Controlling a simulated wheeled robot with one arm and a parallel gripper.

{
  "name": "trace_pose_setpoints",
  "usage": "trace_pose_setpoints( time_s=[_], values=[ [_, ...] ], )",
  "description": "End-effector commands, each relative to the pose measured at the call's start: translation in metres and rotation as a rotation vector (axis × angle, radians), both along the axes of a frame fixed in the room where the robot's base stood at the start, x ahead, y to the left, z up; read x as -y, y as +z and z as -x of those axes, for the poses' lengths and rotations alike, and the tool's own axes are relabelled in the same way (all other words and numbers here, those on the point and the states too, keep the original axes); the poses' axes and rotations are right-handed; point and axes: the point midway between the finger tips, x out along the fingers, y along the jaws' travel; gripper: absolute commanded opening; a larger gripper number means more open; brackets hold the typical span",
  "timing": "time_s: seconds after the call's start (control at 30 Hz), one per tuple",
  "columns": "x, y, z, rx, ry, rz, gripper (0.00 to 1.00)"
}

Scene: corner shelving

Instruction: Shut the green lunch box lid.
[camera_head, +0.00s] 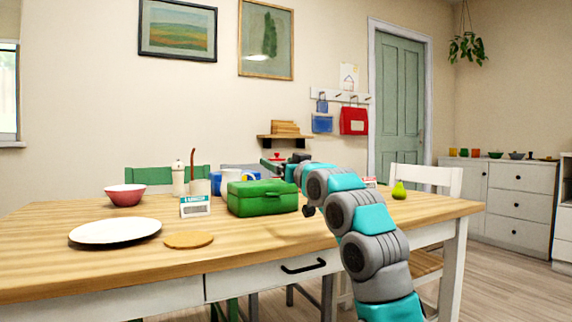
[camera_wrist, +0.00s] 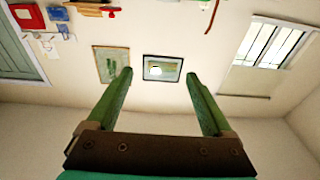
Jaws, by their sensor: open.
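The green lunch box (camera_head: 262,199) stands on the wooden table in the head view. Its lid appears to lie down over the top, with a latch at the front; I cannot tell whether it is fully closed. My gripper (camera_head: 268,165) is above and behind the box in the picture, apart from it as far as I can see. In the wrist view my gripper (camera_wrist: 158,76) has its two green fingers spread wide with nothing between them. The lunch box does not show in the wrist view.
The table's front left is clear.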

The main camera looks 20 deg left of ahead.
Motion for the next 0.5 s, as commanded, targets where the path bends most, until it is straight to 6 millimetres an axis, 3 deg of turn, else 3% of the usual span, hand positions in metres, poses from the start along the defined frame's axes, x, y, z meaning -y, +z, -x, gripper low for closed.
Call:
trace_pose_setpoints(
  time_s=[0.3,0.5],
  values=[
    [0.024,0.003,0.031,0.0,-0.003,0.0,0.85],
    [0.03,0.006,0.039,0.001,-0.003,0.0,0.85]
  ],
)
